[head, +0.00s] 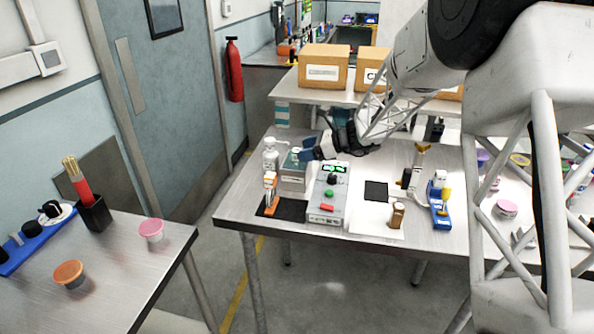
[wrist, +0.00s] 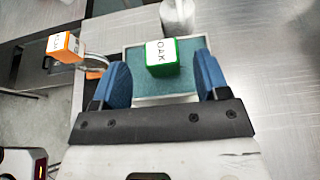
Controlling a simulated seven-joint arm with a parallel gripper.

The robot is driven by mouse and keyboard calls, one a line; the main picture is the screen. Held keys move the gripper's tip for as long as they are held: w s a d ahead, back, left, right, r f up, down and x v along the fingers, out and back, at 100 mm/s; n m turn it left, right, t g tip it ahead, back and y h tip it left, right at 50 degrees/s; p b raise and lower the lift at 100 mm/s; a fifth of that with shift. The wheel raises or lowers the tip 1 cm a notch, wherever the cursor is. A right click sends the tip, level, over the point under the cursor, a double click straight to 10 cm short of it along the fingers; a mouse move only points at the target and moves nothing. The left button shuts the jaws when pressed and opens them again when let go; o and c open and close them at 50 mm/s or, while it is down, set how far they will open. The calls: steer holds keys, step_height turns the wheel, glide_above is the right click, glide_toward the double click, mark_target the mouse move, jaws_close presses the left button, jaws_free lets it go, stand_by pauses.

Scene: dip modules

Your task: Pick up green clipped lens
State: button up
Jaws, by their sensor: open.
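The green clipped lens (wrist: 162,66) shows in the wrist view as a green block with a white lettered top. It rests in a shallow tray with a teal lining and pale rim (wrist: 130,64). My gripper (wrist: 161,75) is open, with one blue finger on each side of the block and a gap to both. The fingers point toward it; I cannot tell their height above the tray. In the head view my gripper (head: 309,147) is over the tray-topped box (head: 292,184), and the lens is mostly hidden there.
An orange and white clipped piece (wrist: 65,47) stands left of the tray. A white bottle (head: 270,155) stands just behind it. A grey device with green displays (head: 328,193) stands to the right of the box. Bare table lies right of the tray in the wrist view.

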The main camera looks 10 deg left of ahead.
mark_target(292, 153)
steer(key=shift+a, duration=0.25)
steer(key=shift+x, duration=2.5)
steer(key=shift+w, duration=0.1)
steer(key=shift+c, duration=0.5)
jaws_close()
steer(key=shift+r, duration=0.1)
step_height(292, 153, up, 18)
